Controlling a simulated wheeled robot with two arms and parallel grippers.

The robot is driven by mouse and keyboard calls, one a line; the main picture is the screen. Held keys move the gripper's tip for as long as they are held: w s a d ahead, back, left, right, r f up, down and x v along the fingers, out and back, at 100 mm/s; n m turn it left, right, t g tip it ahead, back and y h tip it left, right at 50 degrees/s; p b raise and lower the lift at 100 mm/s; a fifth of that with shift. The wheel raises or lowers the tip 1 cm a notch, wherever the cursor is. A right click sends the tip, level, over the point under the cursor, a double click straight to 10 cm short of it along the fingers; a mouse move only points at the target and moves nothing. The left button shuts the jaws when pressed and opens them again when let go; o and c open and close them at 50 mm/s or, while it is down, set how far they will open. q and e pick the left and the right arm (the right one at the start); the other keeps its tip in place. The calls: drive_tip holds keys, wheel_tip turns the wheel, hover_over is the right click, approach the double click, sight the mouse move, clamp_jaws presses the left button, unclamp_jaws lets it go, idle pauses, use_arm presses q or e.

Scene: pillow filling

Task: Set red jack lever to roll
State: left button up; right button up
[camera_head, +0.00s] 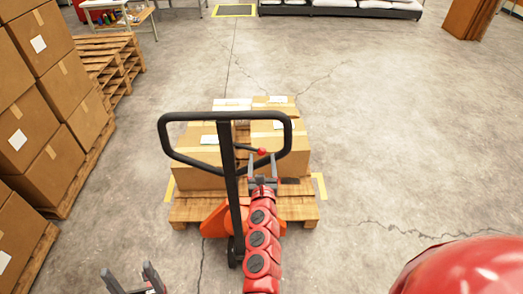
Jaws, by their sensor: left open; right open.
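The pallet jack stands in the middle, with a black looped handle (164,137) on an upright black shaft and an orange base (216,221) low down. The jack lever (261,151) is a thin dark rod with a red knob, inside the handle loop to the right of the shaft. My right gripper (263,162) is open, with its fingers just below the red knob in the picture. I cannot tell whether it touches the lever. My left gripper (128,273) is open and empty at the bottom left, well away from the handle.
A wooden pallet (294,209) with cardboard boxes (196,175) sits beyond the handle. Stacked boxes (62,95) and empty pallets (112,57) stand on the left. A low rack of white pillows (350,5) is at the back. The floor to the right is clear.

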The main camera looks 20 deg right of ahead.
sight(262, 155)
drive_tip(key=shift+b+x, duration=0.5)
drive_tip(key=shift+x, duration=1.45)
drive_tip(key=shift+w+f, duration=0.1)
drive_tip(key=shift+w, duration=0.15)
